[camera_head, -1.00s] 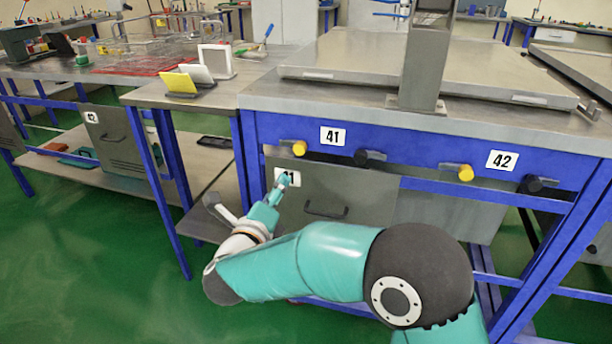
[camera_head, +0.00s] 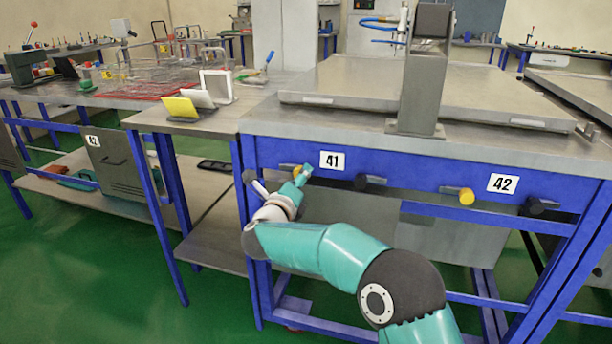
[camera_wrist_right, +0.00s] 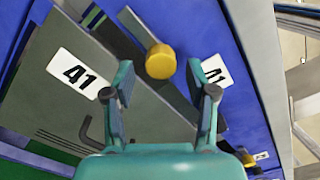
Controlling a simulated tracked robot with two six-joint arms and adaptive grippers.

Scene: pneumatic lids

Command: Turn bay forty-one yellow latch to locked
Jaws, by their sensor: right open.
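The bay 41 yellow latch (camera_head: 296,170) is on the blue front rail, just left of the white 41 label (camera_head: 332,160). It is partly covered by my right gripper (camera_head: 304,174) in the head view. In the right wrist view the latch's round yellow knob (camera_wrist_right: 160,62) ends a grey lever and appears between the spread fingers of my right gripper (camera_wrist_right: 157,80), near their tips. The gripper is open; I cannot tell whether a finger touches the knob. My left gripper is not in view.
A black latch (camera_head: 362,182) sits right of the 41 label. Bay 42 has its own yellow latch (camera_head: 466,196) and black latch (camera_head: 538,205). A grey panel with another 41 label (camera_wrist_right: 80,72) lies below the rail. A grey post (camera_head: 420,90) stands on the table.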

